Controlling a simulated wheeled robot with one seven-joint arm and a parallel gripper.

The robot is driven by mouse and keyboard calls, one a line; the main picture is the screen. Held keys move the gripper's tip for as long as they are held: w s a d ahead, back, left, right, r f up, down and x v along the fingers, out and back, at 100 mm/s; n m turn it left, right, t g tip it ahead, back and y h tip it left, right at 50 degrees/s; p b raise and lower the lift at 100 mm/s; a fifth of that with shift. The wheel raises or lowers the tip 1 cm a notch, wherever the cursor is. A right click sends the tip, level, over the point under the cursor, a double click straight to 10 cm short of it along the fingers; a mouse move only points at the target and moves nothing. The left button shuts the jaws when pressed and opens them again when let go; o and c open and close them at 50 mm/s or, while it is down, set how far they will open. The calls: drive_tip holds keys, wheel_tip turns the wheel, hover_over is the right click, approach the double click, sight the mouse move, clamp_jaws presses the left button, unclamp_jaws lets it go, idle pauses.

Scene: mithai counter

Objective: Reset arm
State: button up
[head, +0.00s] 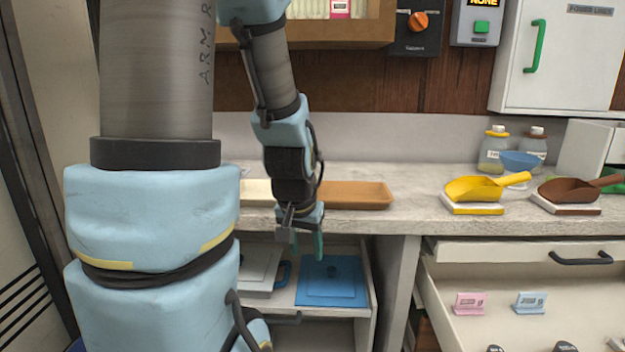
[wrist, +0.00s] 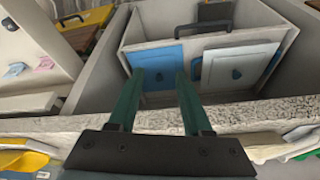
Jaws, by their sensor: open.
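My gripper (head: 306,240) hangs at the end of my arm, pointing down in front of the counter's front edge. It is open and empty. In the wrist view its two green fingers (wrist: 154,100) stand apart with nothing between them. Beyond the fingers in that view is an open compartment under the counter, with a blue lid (wrist: 155,66) and a grey-white lid (wrist: 238,66) in it. In the head view the blue lid (head: 332,281) lies below and just right of the fingers.
The counter (head: 400,200) bears an orange-brown tray (head: 357,196) behind my gripper, a yellow scoop (head: 480,188) and a brown scoop (head: 568,191). An open drawer (head: 500,254) with pink and blue tags is at the lower right. A white cabinet (head: 560,60) hangs above.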

drive_tip(key=s+a+r+n+g, duration=0.1)
drive_tip(key=s+a+r+n, duration=0.15)
drive_tip(key=a, duration=0.35)
wheel_tip(320, 180, down, 13)
drive_tip(key=s+g+b, duration=0.1)
drive_tip(key=s+b, duration=0.1)
drive_tip(key=b, duration=0.9)
wheel_tip(320, 180, up, 16)
drive_tip(key=p, duration=1.6)
drive_tip(key=shift+w+d+y, duration=0.15)
drive_tip(key=shift+d+y, duration=0.15)
drive_tip(key=shift+y, duration=0.1)
